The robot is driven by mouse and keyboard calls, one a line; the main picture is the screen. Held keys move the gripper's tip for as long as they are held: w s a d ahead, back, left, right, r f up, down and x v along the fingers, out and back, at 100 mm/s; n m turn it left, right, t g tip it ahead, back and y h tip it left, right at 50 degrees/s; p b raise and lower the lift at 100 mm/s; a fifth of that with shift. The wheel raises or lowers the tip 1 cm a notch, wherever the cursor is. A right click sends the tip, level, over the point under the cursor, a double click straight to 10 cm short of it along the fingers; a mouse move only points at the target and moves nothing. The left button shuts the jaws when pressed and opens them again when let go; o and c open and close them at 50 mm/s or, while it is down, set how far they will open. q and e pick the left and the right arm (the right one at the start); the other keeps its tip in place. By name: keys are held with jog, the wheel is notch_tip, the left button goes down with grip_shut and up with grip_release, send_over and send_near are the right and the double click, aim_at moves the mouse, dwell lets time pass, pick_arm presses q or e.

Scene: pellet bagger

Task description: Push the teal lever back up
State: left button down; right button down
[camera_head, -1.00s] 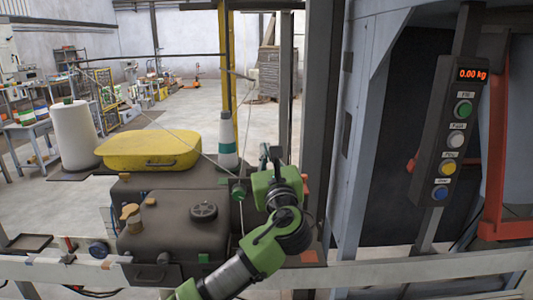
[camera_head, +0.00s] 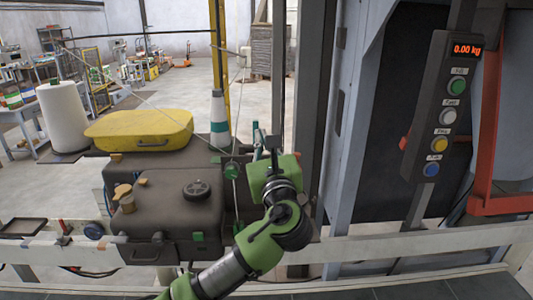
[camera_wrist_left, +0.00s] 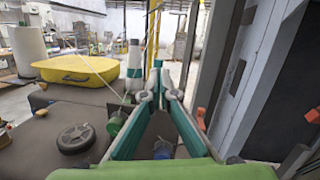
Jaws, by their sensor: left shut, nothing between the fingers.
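I cannot make out the teal lever with certainty. The arm and gripper hide part of the area beside the post. My right gripper is not in view.
A green knob (camera_head: 232,170) is close left of my gripper. A grey post (camera_head: 305,90) and a button panel reading 0.00 kg (camera_head: 445,110) stand right.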

pick_arm(q)
jog(key=v, duration=0.7)
jog(key=shift+s, duration=0.4)
